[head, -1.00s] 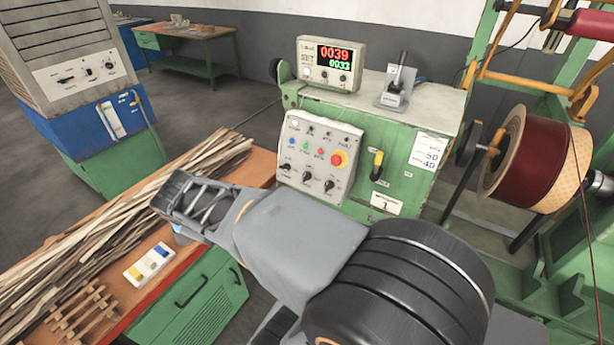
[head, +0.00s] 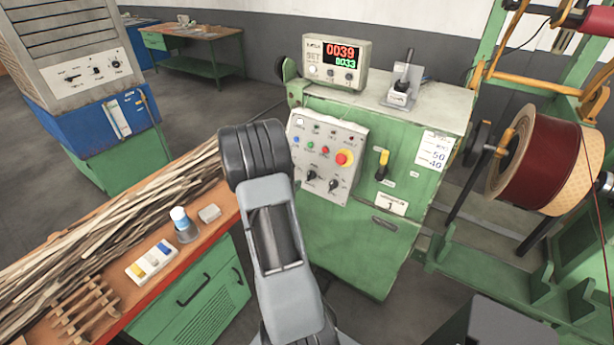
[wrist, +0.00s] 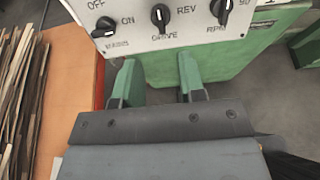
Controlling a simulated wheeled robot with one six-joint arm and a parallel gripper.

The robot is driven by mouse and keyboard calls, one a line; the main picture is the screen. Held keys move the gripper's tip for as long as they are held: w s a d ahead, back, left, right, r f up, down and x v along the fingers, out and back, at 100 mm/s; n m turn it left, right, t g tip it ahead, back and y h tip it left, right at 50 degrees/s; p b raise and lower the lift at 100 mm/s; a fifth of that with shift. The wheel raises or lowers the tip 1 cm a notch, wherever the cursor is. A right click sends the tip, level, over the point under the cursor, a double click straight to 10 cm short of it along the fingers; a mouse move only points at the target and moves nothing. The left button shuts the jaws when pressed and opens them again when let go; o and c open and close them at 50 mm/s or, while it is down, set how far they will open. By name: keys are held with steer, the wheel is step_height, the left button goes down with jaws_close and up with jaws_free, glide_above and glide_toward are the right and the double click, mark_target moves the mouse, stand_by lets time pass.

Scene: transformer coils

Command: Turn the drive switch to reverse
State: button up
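The drive switch (wrist: 160,16) is a black rotary knob on a pale control panel, at the top middle of the wrist view. REV is printed to its right and DRIVE below it. Its pointer looks roughly upright, not toward REV. It also shows in the head view (head: 311,175). My gripper (wrist: 158,78) is open and empty. Its two green fingers point toward the panel, below the drive switch in the picture and apart from it. In the head view my arm hides the gripper.
The mains knob (wrist: 104,27) and rpm knob (wrist: 221,9) flank the drive switch. A red button (head: 343,158) and yellow handle (head: 382,165) are nearby on the green cabinet (head: 375,245). The orange bench (head: 218,208) with wooden strips (head: 120,225) stands left.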

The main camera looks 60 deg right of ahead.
mark_target(309, 175)
steer(key=p+x, duration=0.2)
steer(key=x, duration=0.8)
steer(key=shift+d+f, duration=0.2)
steer(key=shift+d, duration=0.15)
jaws_close()
